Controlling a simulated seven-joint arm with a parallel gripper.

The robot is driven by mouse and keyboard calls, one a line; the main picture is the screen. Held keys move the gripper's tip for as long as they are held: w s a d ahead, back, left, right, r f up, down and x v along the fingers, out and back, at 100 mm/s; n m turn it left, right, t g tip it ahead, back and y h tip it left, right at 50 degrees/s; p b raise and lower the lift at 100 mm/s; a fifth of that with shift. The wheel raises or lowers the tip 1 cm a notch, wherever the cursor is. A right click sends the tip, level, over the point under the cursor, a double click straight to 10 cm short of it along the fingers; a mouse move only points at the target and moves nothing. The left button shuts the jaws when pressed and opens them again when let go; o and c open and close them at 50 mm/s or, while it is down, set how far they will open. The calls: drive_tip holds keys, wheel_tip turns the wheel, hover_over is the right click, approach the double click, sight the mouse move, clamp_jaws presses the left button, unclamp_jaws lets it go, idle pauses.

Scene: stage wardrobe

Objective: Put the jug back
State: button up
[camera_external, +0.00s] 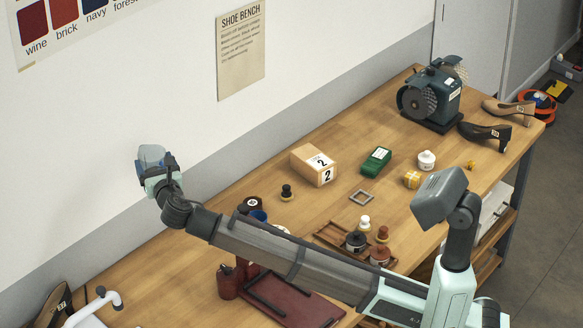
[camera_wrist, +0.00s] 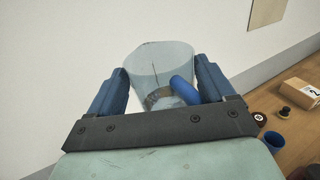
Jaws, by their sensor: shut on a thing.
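The jug (camera_wrist: 158,62) is pale and see-through with a blue handle (camera_wrist: 184,90). It sits between the blue fingers of my gripper (camera_wrist: 160,88), which is shut on it. In the external view my gripper (camera_external: 160,172) is raised at the left, in front of the white wall. The jug (camera_external: 151,153) shows there as a small grey-blue shape at the arm's end, partly covered by the fingers. It is held clear above the wooden bench (camera_external: 340,150). How far the jug tilts is hard to tell.
A boxed item marked 2 (camera_external: 314,165), a green box (camera_external: 376,161) and a grinder (camera_external: 430,98) stand on the bench. A small blue cup (camera_wrist: 273,141) and dark-topped tins are nearer. My arm hides part of the bench.

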sight(145, 170)
drive_tip(key=shift+s+a+f, duration=0.2)
drive_tip(key=shift+a+f, duration=0.05)
drive_tip(key=shift+a, duration=0.5)
drive_tip(key=shift+s+a+f, duration=0.2)
drive_tip(key=shift+a+f, duration=0.05)
drive_tip(key=shift+a, duration=0.45)
wheel_tip(145, 170, down, 34)
drive_tip(key=o, duration=1.2)
drive_tip(key=shift+f, duration=0.1)
drive_tip(key=shift+c, duration=0.2)
drive_tip(key=v, duration=1.2)
drive_tip(key=shift+d, duration=0.2)
drive_tip(key=shift+w, duration=0.1)
